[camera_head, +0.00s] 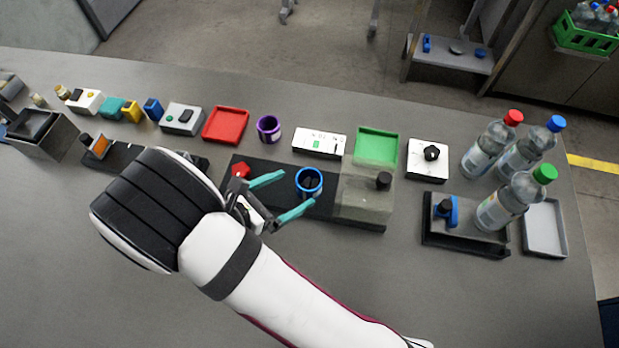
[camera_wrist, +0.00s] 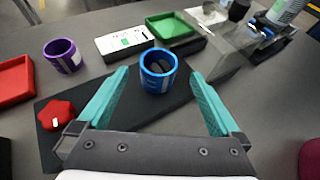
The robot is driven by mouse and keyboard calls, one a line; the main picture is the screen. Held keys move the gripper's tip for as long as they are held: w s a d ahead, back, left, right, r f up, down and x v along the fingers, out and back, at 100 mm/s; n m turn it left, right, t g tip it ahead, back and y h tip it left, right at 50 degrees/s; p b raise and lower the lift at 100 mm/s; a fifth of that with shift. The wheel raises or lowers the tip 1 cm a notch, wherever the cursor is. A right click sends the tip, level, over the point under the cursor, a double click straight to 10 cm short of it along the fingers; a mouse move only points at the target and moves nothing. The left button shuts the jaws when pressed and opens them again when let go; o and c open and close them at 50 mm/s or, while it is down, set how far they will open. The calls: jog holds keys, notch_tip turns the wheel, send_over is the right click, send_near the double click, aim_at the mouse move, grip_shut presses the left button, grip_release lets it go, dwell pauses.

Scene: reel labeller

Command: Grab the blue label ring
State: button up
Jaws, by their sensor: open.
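The blue label ring (camera_head: 309,181) stands on a black base plate (camera_head: 268,175) in the middle of the table. My gripper (camera_head: 290,191) is open, its two teal fingers pointing towards the ring. In the wrist view the ring (camera_wrist: 159,70) appears centred between the fingertips of my gripper (camera_wrist: 160,78), with a gap on each side. Something dark shows inside the ring. The fingers do not appear to touch it. I cannot tell the exact depth between fingertips and ring.
A red knob (camera_head: 240,170) sits on the plate's left end, and a clear cover (camera_head: 362,195) on its right. Behind are a purple ring (camera_head: 268,129), a white box (camera_head: 319,142), and red (camera_head: 226,110) and green (camera_head: 391,133) trays. Bottles (camera_head: 505,205) stand at the right.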

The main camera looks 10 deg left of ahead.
aim_at(317, 175)
jog(key=x, duration=0.5)
jog(key=shift+w, duration=0.15)
jog(key=shift+r, duration=0.1)
jog(key=c, duration=1.2)
jog(key=shift+r, duration=0.1)
jog(key=shift+c, duration=0.2)
